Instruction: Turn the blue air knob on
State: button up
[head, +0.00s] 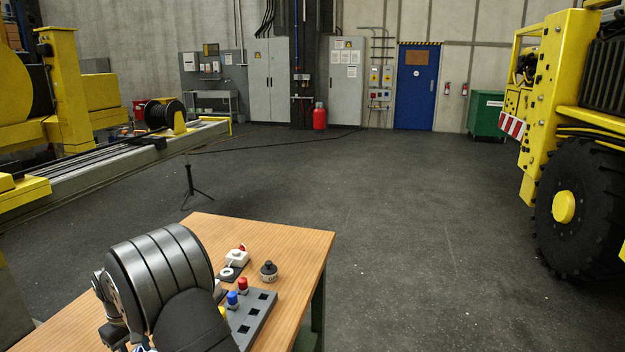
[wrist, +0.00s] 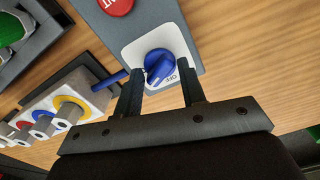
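The blue air knob (wrist: 163,66) sits on a white plate (wrist: 135,50) on a grey panel in the wrist view. The lettering "OFF" shows beside it, on the side near my gripper. My gripper (wrist: 160,75) is open, with one dark finger on the left and one on the right of the knob's near side. I see a gap between the fingers and nothing held. I cannot tell whether either finger touches the knob. In the head view my arm covers part of the table, and I cannot make out the knob or fingertips there.
A red button (wrist: 116,4) sits on the same panel. A white block (wrist: 82,93) with coloured ports and a blue rod (wrist: 110,80) lie left of my gripper. The wooden table (head: 305,250) also bears a grey block (head: 250,320) with coloured pegs and a dark-topped knob (head: 268,271).

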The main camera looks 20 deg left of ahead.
jog(key=shift+n, duration=0.4)
jog(key=shift+o, duration=0.5)
jog(key=o, duration=0.4)
jog(key=shift+r, duration=0.1)
notch_tip(320, 180, up, 17)
jog(key=n, duration=0.8)
notch_tip(320, 180, down, 17)
jog(key=shift+f, duration=0.1)
jog(key=c, duration=1)
